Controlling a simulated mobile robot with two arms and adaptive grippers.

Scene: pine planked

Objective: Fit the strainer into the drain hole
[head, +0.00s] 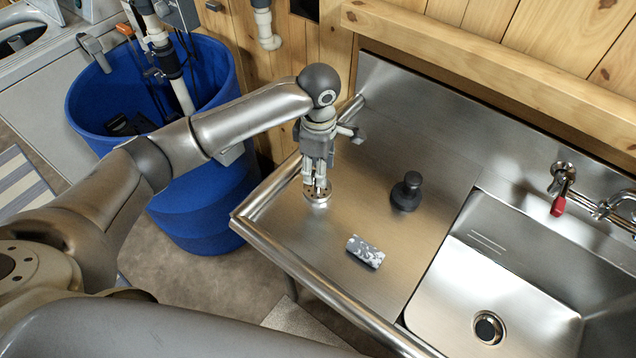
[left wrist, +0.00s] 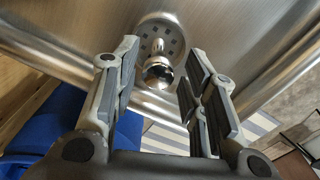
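The strainer (head: 317,198) is a round metal disc with holes and a shiny upright knob. It rests on the steel drainboard near its left rim, and it shows in the left wrist view (left wrist: 174,32). My left gripper (head: 317,184) points down right above it. In the left wrist view my left gripper (left wrist: 161,58) is open, its fingers on either side of the knob with visible gaps. The drain hole (head: 488,328) is a dark round opening in the sink floor at the lower right. My right gripper is not in view.
A dark grey stopper-like object (head: 406,192) and a grey-white patterned block (head: 365,252) stand on the drainboard (head: 400,145) between the strainer and the sink (head: 455,295). A red-handled tap (head: 562,190) overhangs the sink's back. A blue bin (head: 205,195) stands at left.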

